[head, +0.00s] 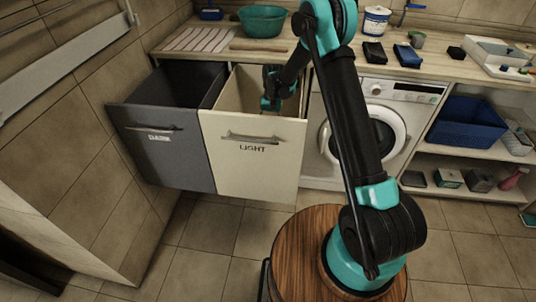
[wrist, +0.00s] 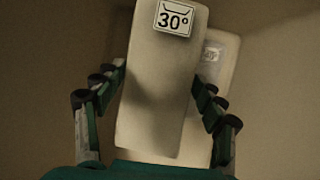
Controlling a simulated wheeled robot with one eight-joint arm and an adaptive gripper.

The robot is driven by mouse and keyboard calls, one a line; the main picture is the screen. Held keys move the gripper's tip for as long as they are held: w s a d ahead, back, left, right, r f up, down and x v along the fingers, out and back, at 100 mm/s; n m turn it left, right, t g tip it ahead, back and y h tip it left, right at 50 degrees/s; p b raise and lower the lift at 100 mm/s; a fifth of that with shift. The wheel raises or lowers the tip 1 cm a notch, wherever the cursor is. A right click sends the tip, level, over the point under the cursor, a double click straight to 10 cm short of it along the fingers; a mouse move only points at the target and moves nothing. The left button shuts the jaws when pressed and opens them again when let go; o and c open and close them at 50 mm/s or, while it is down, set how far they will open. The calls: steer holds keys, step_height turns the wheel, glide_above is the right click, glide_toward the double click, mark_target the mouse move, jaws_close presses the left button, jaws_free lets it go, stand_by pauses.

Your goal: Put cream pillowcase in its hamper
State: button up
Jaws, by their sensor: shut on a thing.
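The cream pillowcase (wrist: 155,90) is a folded, block-like piece with a "30°" wash label, seen in the wrist view. My gripper (wrist: 157,95) is shut on it, with a finger on each side. In the head view my gripper (head: 270,103) is down inside the open cream hamper marked LIGHT (head: 255,165). The pillowcase and my fingertips are hidden there. A second pale folded piece (wrist: 222,65) with a partly covered label lies beyond the pillowcase in the wrist view.
A dark grey hamper marked DARK (head: 165,155) stands open to the left. A washing machine (head: 365,125) is to the right, beside shelves with a blue bin (head: 467,122). The counter above holds a green basin (head: 263,20) and dark folded cloths (head: 374,52).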

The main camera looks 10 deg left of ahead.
step_height(320, 180, down, 14)
steer(key=shift+f, duration=0.15)
stand_by(0.3)
steer(key=o, duration=1.5)
steer(key=v, duration=1.2)
